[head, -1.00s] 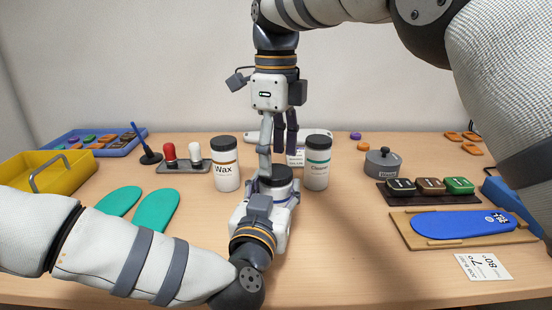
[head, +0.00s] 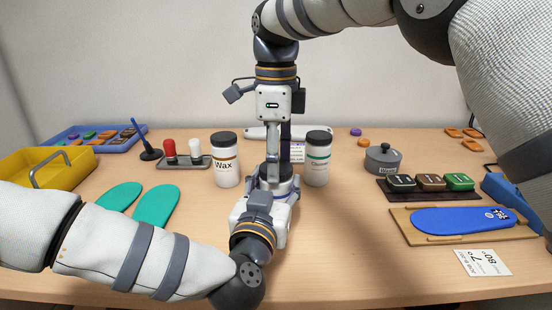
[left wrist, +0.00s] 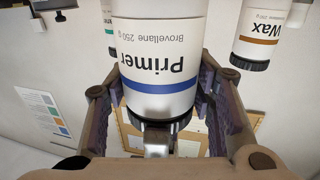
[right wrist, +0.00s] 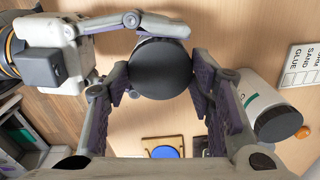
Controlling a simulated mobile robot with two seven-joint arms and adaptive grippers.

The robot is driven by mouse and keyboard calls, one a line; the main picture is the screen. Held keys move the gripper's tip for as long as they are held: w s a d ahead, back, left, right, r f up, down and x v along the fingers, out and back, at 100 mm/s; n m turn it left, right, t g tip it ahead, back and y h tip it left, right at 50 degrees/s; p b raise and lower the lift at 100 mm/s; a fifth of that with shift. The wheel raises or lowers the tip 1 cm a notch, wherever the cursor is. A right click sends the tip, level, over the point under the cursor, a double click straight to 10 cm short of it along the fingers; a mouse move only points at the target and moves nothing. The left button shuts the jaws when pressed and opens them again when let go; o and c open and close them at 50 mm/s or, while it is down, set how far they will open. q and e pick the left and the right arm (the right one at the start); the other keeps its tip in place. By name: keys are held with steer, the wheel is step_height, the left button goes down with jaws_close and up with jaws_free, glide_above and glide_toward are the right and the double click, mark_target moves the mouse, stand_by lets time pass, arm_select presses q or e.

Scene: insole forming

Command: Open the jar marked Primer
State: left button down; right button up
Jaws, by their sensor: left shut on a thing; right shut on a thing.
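The Primer jar (left wrist: 165,45), white with a blue band, appears upside down in the left wrist view. My left gripper (left wrist: 158,85) is shut around its sides. In the head view, my left gripper (head: 262,205) and arm hide most of the jar. Its round dark lid (right wrist: 162,68) shows from above in the right wrist view. My right gripper (head: 278,165) points down from above and is shut on the lid, one finger on each side. The lid appears seated on the jar; I cannot tell whether it has turned.
The Wax jar (head: 227,168) stands close on the left and the Cleaner jar (head: 317,165) close on the right. A grey pot (head: 383,160) and a blue insole (head: 455,220) on a board are at right. Teal insoles (head: 156,206) lie left.

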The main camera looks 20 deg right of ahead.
steer(key=shift+n, duration=0.3)
steer(key=o, duration=1.3)
step_height(320, 180, up, 4)
steer(key=shift+r, duration=0.2)
steer(key=shift+c, duration=0.3)
step_height(320, 180, up, 3)
steer(key=m, duration=0.3)
steer(key=shift+r, duration=0.15)
steer(key=shift+m, duration=0.3)
step_height(320, 180, down, 8)
steer(key=shift+r, duration=0.1)
